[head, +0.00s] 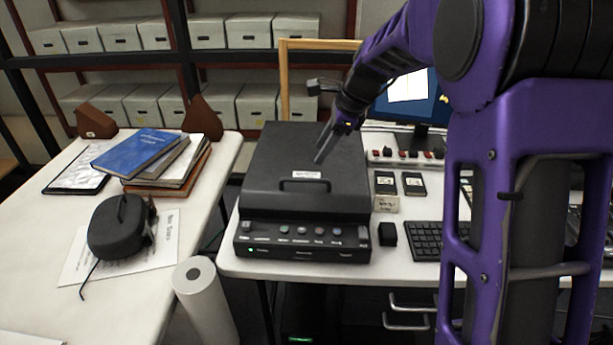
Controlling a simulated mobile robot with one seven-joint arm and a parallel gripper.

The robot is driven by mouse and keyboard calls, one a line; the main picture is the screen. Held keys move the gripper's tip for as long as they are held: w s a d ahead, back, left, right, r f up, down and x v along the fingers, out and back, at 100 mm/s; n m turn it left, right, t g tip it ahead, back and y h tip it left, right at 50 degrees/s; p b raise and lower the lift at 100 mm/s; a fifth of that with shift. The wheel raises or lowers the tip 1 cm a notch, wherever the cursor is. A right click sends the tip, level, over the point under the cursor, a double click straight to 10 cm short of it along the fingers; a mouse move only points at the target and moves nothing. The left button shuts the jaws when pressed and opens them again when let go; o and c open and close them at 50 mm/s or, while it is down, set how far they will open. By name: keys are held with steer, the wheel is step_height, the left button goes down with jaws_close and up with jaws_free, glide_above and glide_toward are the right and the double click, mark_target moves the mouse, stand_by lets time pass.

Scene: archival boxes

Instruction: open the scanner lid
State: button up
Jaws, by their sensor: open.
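The scanner (300,245) is a black box on the right-hand white table, with a row of buttons and a green light on its front. Its lid (275,155) is dark grey and lies closed on top. A black handle (304,184) stands at the lid's front edge, below a small white label. My gripper (320,152) is open and empty. It appears above the lid, behind and a little right of the handle in the picture. I cannot tell its exact height over the lid, and no contact with the handle shows.
Right of the scanner are two small black cartridges (399,183), a small card (386,204), a black cube (388,234) and a keyboard (425,240). A monitor (415,98) stands behind. The left table (150,300) holds stacked books (172,165) and a black case (120,228).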

mark_target(304, 179)
steer(key=b+x, duration=0.1)
steer(key=x, duration=0.8)
steer(key=shift+w+a+f, duration=0.15)
steer(key=shift+f, duration=0.2)
steer(key=shift+c, duration=0.2)
jaws_close()
stand_by(0.7)
